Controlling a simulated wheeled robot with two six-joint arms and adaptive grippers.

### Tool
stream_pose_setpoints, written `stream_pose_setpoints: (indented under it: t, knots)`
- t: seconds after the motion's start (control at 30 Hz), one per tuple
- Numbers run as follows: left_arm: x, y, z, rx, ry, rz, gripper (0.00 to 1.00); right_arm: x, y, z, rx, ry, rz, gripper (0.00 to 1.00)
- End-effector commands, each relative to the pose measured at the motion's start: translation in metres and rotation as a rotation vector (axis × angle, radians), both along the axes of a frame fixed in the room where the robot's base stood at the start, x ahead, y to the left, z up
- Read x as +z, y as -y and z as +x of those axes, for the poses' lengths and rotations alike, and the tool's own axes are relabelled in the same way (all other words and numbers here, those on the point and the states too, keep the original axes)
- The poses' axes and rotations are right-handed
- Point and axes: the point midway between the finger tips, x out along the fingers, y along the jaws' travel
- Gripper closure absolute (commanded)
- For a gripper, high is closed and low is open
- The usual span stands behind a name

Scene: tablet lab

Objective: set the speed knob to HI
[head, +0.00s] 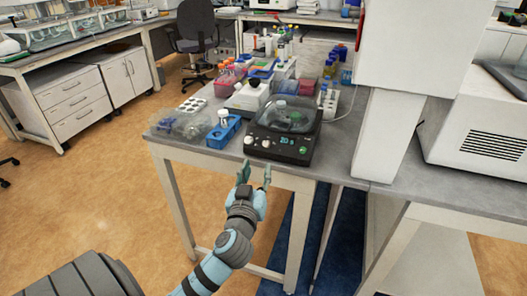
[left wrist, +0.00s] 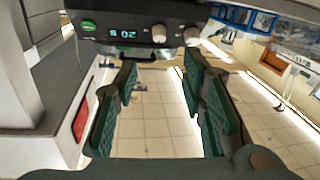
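A black benchtop device (head: 283,128) with a clear domed lid stands at the front edge of the bench. Its front panel has two pale knobs at the left, a lit display (head: 287,140) and a green button (head: 303,149). The left knob (head: 248,139) and right knob (head: 265,143) also show upside down in the left wrist view, the left one here (left wrist: 190,35) and the right one here (left wrist: 158,33). Labels are too small to read, so I cannot tell which is the speed knob. My left gripper (head: 255,169) is open and empty, below and in front of the panel, apart from the knobs.
A blue tube rack (head: 224,133) and clear plastic containers (head: 180,125) stand left of the device. Bottles and racks crowd the bench behind. A white machine column (head: 385,135) rises at the right. The space before the bench edge is free.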

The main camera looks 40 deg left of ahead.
Motion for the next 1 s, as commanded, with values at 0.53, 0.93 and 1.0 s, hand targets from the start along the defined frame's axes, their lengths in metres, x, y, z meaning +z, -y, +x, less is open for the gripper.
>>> stream_pose_setpoints:
  t: [0.53,0.93,1.0]
  knots:
    - [0.0,-0.05,0.094,-0.002,-0.004,-0.001,0.63,0.0,0.0,0.002,0.0,0.004,0.0,0.6]
    - [-0.001,-0.05,0.094,-0.003,-0.004,-0.001,0.93,0.0,-0.003,0.002,-0.001,0.003,0.004,0.6]
    - [-0.001,-0.05,0.094,-0.003,-0.004,-0.001,1.0,0.0,-0.003,0.002,-0.001,0.003,0.004,0.6]
